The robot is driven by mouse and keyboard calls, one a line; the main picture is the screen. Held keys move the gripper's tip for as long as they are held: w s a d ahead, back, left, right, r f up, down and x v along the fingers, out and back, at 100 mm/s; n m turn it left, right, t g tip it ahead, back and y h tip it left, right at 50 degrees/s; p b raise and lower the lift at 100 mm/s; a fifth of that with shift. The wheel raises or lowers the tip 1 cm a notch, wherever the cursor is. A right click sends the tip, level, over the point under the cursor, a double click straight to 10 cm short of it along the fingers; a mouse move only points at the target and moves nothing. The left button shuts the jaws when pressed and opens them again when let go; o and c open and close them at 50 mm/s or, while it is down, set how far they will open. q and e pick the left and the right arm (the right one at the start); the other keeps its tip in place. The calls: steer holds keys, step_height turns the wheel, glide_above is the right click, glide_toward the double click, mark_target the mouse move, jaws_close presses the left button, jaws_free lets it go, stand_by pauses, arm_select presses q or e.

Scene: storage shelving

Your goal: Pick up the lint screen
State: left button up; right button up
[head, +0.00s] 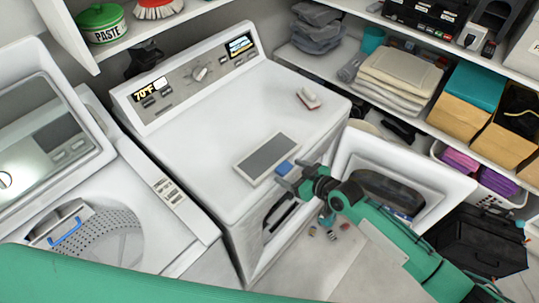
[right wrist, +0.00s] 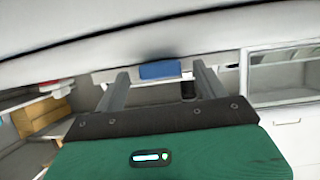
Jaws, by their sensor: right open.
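The lint screen (head: 266,157), a flat grey mesh in a pale frame, lies on top of the white dryer (head: 225,120) at its front edge. Its blue tab (head: 285,167) points toward the front right. My right gripper (head: 291,177) is open at this tab. In the right wrist view, the blue tab (right wrist: 160,70) shows between the two spread fingertips (right wrist: 160,72), with visible gaps at its sides. Contact cannot be told. My left gripper is out of view; a green arm part of mine crosses the bottom left.
The open dryer door (head: 398,165) stands beside my right arm. A red and white brush (head: 308,98) lies on the dryer top. The washer (head: 165,225) is at left. Shelves with towels (head: 395,78) and boxes (head: 465,100) fill the right. Small items (head: 331,234) lie on the floor.

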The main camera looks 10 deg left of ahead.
steer(key=c, duration=1.1)
steer(key=shift+c, duration=0.2)
steer(key=shift+r, duration=0.15)
